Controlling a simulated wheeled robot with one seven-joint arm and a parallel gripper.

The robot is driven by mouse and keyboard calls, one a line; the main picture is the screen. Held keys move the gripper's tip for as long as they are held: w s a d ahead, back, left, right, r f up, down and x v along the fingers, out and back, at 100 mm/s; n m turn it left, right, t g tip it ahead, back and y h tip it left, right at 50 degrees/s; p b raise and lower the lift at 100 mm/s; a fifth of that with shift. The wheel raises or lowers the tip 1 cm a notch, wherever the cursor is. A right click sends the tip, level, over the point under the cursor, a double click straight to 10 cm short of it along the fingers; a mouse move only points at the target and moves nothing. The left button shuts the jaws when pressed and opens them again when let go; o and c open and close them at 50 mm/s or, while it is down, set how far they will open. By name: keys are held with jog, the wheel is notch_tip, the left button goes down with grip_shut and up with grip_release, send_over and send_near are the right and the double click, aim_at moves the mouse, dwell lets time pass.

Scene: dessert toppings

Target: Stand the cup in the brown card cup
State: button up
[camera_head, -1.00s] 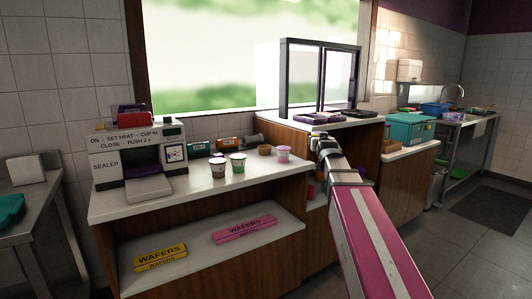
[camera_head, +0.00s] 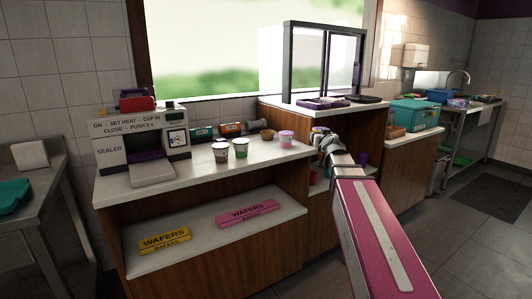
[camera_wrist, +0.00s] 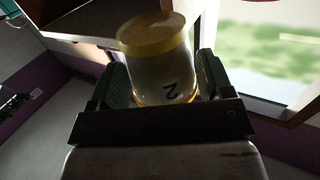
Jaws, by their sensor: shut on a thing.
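The held cup (camera_wrist: 160,74) is pale and see-through, with a yellow end (camera_wrist: 152,34), a yellow band lower down and a dark "2" on its side. My gripper (camera_wrist: 155,82) is shut on it, one green-padded finger on each side. In the head view my gripper (camera_head: 321,137) is just right of the counter's right end; the held cup is too small to make out clearly there. The brown card cup (camera_head: 267,134) stands on the counter near the back, left of my gripper and apart from it. Its inside is not visible.
A pink cup (camera_head: 287,139) stands just right of the brown cup. A taller cabinet with a framed glass guard (camera_head: 323,65) stands behind my gripper. The counter's front (camera_head: 195,172) is clear.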

jog(key=shift+s+a+f+n+y, duration=0.1)
jog(key=shift+a+f+n+y, duration=0.15)
jog(key=shift+f+y, duration=0.25)
jog(key=shift+s+a+f+n+y, duration=0.1)
jog(key=shift+f+n+y, duration=0.15)
jog(key=shift+f, duration=0.3)
jog(key=shift+s+a+f+n+y, duration=0.1)
jog(key=shift+a+f+n+y, duration=0.1)
jog(key=shift+f+y, duration=0.3)
jog(key=a+f+n+y, duration=0.1)
jog(key=s+a+f+n+g+y, duration=0.1)
jog(key=y, duration=0.1)
jog(key=a+f+n+g+y, duration=0.1)
jog(key=y, duration=0.1)
jog(key=shift+s+a+n, duration=0.1)
jog(key=shift+s+n, duration=0.25)
jog(key=shift+n, duration=0.05)
jog(key=shift+s+a+r+n+g+y, duration=0.25)
jog(key=shift+s+a+n+g+y, duration=0.4)
jog(key=shift+n+g+y, duration=0.3)
jog(key=shift+s+a+r+n+g+y, duration=0.25)
jog(key=shift+s+a+n+g+y, duration=0.3)
jog(key=shift+s+n+g+y, duration=0.4)
jog(key=shift+s+a+r+n+g+y, duration=0.25)
jog(key=shift+s+a+n+g+y, duration=0.15)
jog(key=shift+a+n+g+y, duration=0.45)
jog(key=shift+d+g, duration=0.2)
jog(key=shift+g, duration=0.05)
